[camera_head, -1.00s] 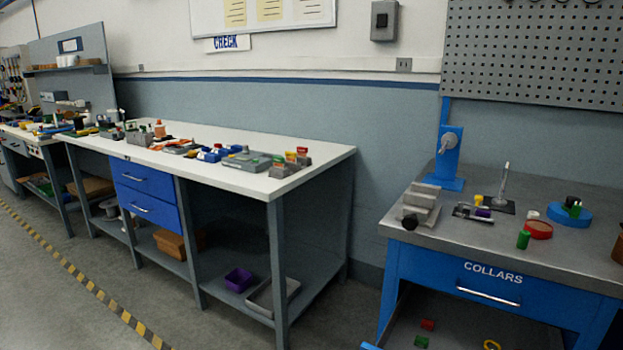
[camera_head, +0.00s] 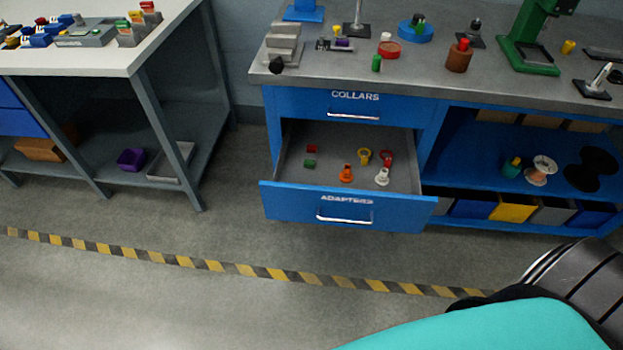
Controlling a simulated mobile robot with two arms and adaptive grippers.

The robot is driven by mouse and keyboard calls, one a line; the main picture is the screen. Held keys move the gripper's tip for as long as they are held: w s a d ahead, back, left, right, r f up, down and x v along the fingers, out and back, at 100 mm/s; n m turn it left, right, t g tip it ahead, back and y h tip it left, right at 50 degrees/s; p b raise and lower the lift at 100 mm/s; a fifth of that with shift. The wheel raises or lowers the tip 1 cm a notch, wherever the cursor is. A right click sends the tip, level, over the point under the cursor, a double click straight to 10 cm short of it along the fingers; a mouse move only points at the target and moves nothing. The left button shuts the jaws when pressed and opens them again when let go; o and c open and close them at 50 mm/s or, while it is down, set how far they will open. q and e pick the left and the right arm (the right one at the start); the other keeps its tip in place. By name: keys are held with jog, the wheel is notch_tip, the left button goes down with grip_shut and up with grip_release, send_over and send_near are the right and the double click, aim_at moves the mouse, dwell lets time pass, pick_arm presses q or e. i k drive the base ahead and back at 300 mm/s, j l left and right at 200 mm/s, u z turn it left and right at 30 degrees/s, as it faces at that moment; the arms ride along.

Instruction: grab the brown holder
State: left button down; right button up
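A brown holder (camera_head: 459,59), a small round cup with a red piece standing in its top, is upright on the grey top of the blue workbench (camera_head: 340,76), near its front edge. Neither of my grippers shows in the view, so I cannot see whether they are open or shut. Nothing is touching the holder.
The ADAPTERS drawer (camera_head: 350,205) is pulled out below the closed COLLARS drawer (camera_head: 300,103), with several small parts inside. A green press (camera_head: 527,55) stands right of the holder. A green cylinder (camera_head: 376,63) and red dish (camera_head: 389,50) are left. The striped floor is clear.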

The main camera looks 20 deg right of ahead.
aim_at(458, 61)
jog(key=z, duration=1.6)
jog(key=i+l+u, duration=0.35)
jog(key=i+l, duration=0.15)
jog(key=i, duration=0.15)
